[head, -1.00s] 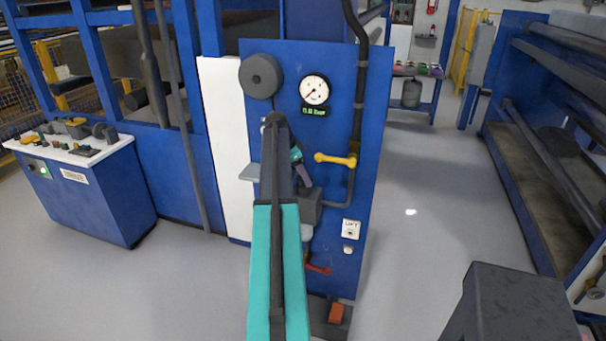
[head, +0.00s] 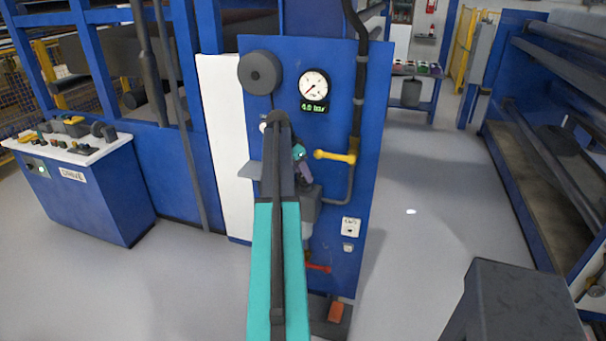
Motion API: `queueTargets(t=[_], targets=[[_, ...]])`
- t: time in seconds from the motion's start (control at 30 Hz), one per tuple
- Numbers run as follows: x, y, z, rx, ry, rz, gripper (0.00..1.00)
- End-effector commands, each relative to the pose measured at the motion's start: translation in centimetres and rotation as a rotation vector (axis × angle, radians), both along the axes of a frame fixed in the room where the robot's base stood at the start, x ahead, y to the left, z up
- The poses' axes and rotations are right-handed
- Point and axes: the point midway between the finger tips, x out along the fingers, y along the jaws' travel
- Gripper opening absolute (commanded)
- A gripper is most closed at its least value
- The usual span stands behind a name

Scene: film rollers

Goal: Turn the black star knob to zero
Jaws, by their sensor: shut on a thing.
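My gripper (head: 306,180) hangs at the end of my arm, just above a dark grey regulator body (head: 310,207) on the blue panel. It is shut, apparently on the black star knob, which I cannot make out; my arm and wrist cover that spot. A round gauge (head: 313,85) sits above on the panel. Its needle points to the lower left, and the small green digits below are too blurred to read surely.
A yellow lever (head: 335,156) and a pipe lie right of my wrist. A red handle (head: 318,268) is lower down. A grey shelf (head: 250,171) juts out left of my arm. A control desk (head: 75,180) stands at left; the floor (head: 415,240) at right is clear.

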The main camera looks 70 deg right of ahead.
Motion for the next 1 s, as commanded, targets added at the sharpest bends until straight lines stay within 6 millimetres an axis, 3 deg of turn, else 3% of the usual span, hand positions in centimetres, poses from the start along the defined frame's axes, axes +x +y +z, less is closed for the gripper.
queueTargets(t=[0.5,1.0], targets=[[-0.25,0.25,-0.01,-0.001,-0.001,0.332,0.22],[-0.19,0.23,0.08,0.0,-0.001,0.403,0.22]])
